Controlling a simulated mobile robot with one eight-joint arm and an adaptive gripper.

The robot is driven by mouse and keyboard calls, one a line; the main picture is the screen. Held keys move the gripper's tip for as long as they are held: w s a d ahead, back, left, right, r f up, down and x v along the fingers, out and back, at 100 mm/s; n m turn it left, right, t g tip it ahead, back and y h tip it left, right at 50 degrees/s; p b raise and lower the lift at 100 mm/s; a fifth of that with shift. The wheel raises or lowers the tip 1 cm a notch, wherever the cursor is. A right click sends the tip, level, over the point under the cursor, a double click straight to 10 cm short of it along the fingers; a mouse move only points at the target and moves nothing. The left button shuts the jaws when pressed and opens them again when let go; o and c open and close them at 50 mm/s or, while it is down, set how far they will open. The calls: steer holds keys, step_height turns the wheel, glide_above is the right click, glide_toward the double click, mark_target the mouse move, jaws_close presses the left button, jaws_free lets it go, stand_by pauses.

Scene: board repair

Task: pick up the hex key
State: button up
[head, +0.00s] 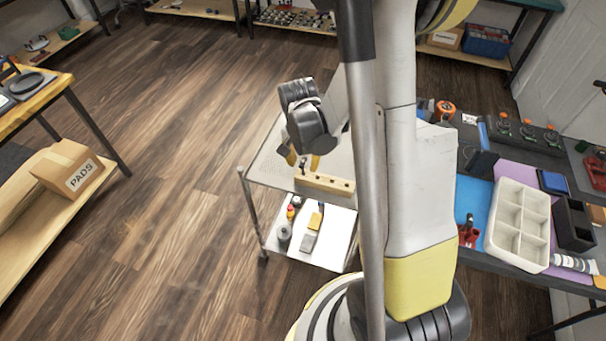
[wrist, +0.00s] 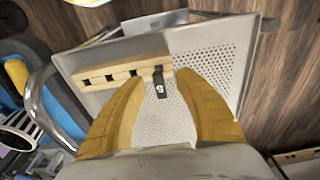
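A wooden block (head: 330,184) with a row of dark holes lies on the top shelf of a metal cart. It also shows in the wrist view (wrist: 120,74). A small black piece with a white digit on it, which looks like the hex key (wrist: 159,82), stands at the block's right end in the wrist view. Its lower part is hidden. My gripper (wrist: 159,76) is open, with its yellow fingertips on either side of that piece and a gap at each side. In the head view my gripper (head: 303,161) is just above the block.
The cart's perforated top (wrist: 208,75) is otherwise mostly clear. Its lower shelf (head: 333,240) holds several small items. A workbench with a white compartment tray (head: 518,223) stands at the right. A shelf with a box marked PADS (head: 70,166) is at the left.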

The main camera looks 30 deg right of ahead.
steer(key=shift+r, duration=0.1)
jaws_close()
steer(key=shift+r, duration=0.15)
